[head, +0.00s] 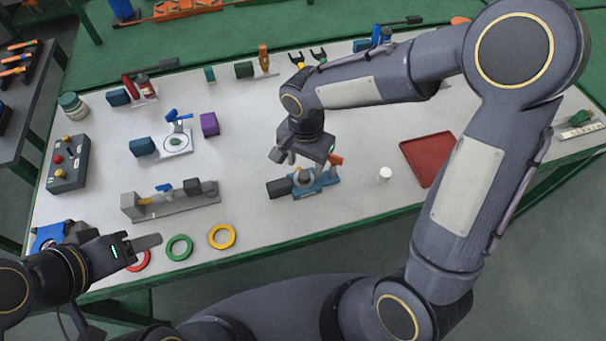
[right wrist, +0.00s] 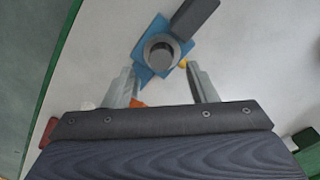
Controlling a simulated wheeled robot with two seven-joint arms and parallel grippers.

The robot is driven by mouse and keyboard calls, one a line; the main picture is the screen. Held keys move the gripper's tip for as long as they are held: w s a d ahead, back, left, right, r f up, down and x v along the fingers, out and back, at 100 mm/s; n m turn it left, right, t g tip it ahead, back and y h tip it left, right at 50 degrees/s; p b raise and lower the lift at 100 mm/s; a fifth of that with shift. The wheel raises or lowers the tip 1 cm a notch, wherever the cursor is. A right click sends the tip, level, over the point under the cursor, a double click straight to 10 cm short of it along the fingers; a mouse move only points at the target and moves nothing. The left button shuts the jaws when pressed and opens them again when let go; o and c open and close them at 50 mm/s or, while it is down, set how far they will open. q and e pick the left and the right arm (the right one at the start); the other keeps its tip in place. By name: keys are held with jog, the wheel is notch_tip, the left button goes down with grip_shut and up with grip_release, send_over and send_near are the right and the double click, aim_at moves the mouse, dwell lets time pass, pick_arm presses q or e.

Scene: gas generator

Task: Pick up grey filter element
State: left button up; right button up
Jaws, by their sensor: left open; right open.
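The grey filter element looks like the round grey cylinder (right wrist: 160,52) standing on a blue fixture (right wrist: 149,73) in the right wrist view. In the head view the cylinder (head: 303,177) shows only partly, under my right gripper (head: 304,162). My right gripper is open and points down. In the right wrist view its two fingers (right wrist: 161,86) are spread apart, with the cylinder beyond their tips and roughly centred between them. No contact shows. My left gripper (head: 148,243) is at the table's front left, over the red ring, apart from the fixture and holding nothing visible.
A dark block (head: 279,188) adjoins the fixture's left side. A white cap (head: 384,174) and a red tray (head: 428,157) lie to the right. A grey vise-like fixture (head: 170,204) and green (head: 180,248) and yellow (head: 222,236) rings are left. Table between fixture and tray is mostly clear.

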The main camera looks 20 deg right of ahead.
aim_at(304, 174)
notch_tip(304, 174, down, 3)
jog(key=shift+a+f, duration=0.1)
jog(key=shift+f, duration=0.05)
jog(key=shift+c, duration=0.3)
jog(key=c, duration=1)
jog(key=shift+r, duration=0.2)
